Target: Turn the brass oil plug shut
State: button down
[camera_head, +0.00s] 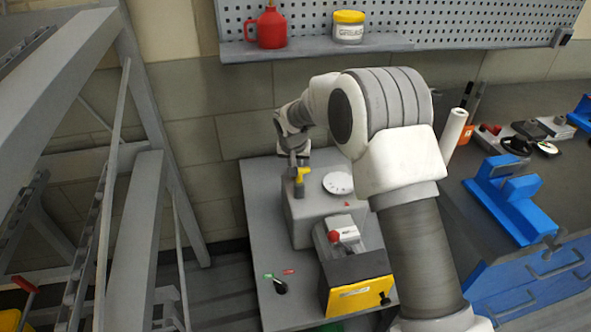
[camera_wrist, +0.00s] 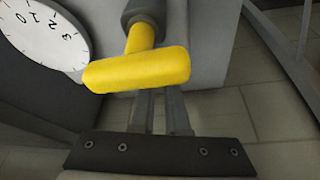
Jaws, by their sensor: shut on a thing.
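The oil plug (camera_wrist: 137,72) shows in the wrist view as a yellow T-shaped handle, its stem running up to a dark grey collar (camera_wrist: 143,12). Its crossbar lies nearly level, with the right end slightly higher. My gripper (camera_wrist: 161,108) is shut on the plug; its two grey fingers reach up to the crossbar, which hides their tips. In the head view the yellow plug (camera_head: 303,174) sits at the left of the grey housing (camera_head: 300,226), and my gripper (camera_head: 298,158) is right at it from behind.
A white dial (camera_head: 338,183) with numbers sits beside the plug, also in the wrist view (camera_wrist: 42,32). A box with a red knob (camera_head: 335,237) and a yellow label (camera_head: 360,297) stands in front. A blue fixture (camera_head: 505,195) is on the right-hand bench.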

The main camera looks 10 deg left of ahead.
jog(key=m+h+b, duration=0.1)
jog(key=m, duration=0.1)
jog(key=shift+a+f+m+b, duration=0.1)
jog(key=shift+f+m+b, duration=0.05)
jog(key=shift+m+b, duration=0.2)
jog(key=m+h, duration=0.1)
jog(key=m, duration=0.2)
jog(key=shift+m+h, duration=0.25)
jog(key=shift+h, duration=0.05)
jog(key=m, duration=0.1)
jog(key=m+g+h, duration=0.1)
jog(key=m, duration=0.1)
jog(key=shift+r+m+p, duration=0.2)
jog(key=shift+m+p, duration=0.1)
jog(key=shift+p, duration=0.1)
jog(key=m+g+h+p, duration=0.1)
jog(key=m, duration=0.3)
jog(key=shift+p, duration=0.4)
jog(key=shift+f+m+g, duration=0.1)
jog(key=shift+m+g, duration=0.2)
jog(key=c, duration=0.9)
grip_release()
